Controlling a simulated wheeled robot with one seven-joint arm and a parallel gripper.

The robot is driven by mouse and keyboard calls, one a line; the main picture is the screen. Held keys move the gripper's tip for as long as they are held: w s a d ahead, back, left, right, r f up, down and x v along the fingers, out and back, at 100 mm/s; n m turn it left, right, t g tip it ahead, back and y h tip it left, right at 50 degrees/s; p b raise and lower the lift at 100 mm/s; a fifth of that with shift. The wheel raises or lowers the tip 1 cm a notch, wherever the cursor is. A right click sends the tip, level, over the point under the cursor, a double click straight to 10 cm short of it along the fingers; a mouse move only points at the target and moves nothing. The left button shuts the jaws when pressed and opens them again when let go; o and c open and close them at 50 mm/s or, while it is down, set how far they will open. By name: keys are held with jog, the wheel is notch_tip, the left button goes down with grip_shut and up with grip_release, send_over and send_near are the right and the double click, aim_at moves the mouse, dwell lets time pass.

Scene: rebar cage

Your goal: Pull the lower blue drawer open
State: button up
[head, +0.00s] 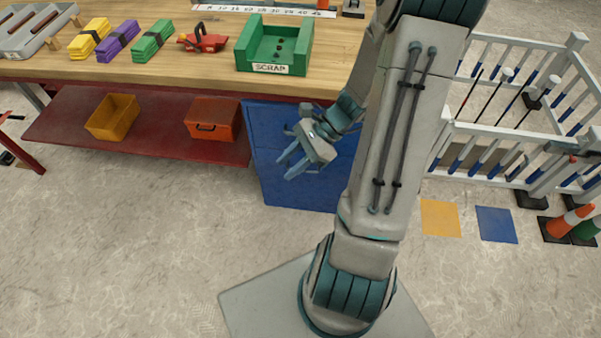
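The blue drawer unit (273,145) stands under the right part of the workbench. Its top edge is just below the bench top and its lower part reaches toward the floor. The line between upper and lower drawers and any handles cannot be made out; my gripper and arm cover part of the front. My gripper (288,172) is in front of the blue unit, fingers pointing down and left. The fingers are spread apart with nothing visible between them. Whether it touches the drawer front cannot be told.
The wooden workbench (340,62) carries a green scrap bin (274,47), a red tool (202,41) and coloured bundles. A red shelf (70,128) holds yellow (112,116) and orange (213,119) bins. Floor before the bench is clear.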

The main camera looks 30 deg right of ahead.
jog(key=w+d+f+m+t+h+b, duration=0.2)
jog(key=d+f+m+t+b, duration=0.35)
jog(key=f+m, duration=0.55)
jog(key=w+d+f+m+t+h+b, duration=0.15)
jog(key=d+f+m+t+b, duration=0.45)
jog(key=f+m, duration=0.6)
jog(key=w+d+f+m+t+h+b, duration=0.1)
jog(key=d+f+m+t+h+b, duration=0.25)
jog(key=f+m+t+b, duration=0.75)
jog(key=shift+w+a+f+n+g+y, duration=0.2)
jog(key=shift+w+a+n+g, duration=0.3)
jog(key=shift+w, duration=1.8)
jog(key=shift+w+a+f+n+g+y, duration=0.3)
jog(key=shift+w+g, duration=0.35)
jog(key=shift+w, duration=1.6)
jog(key=shift+w+a+f+n+g, duration=0.1)
jog(key=shift+w+a+n+g, duration=0.45)
jog(key=shift+w, duration=1.75)
jog(key=shift+d, duration=0.1)
grip_shut()
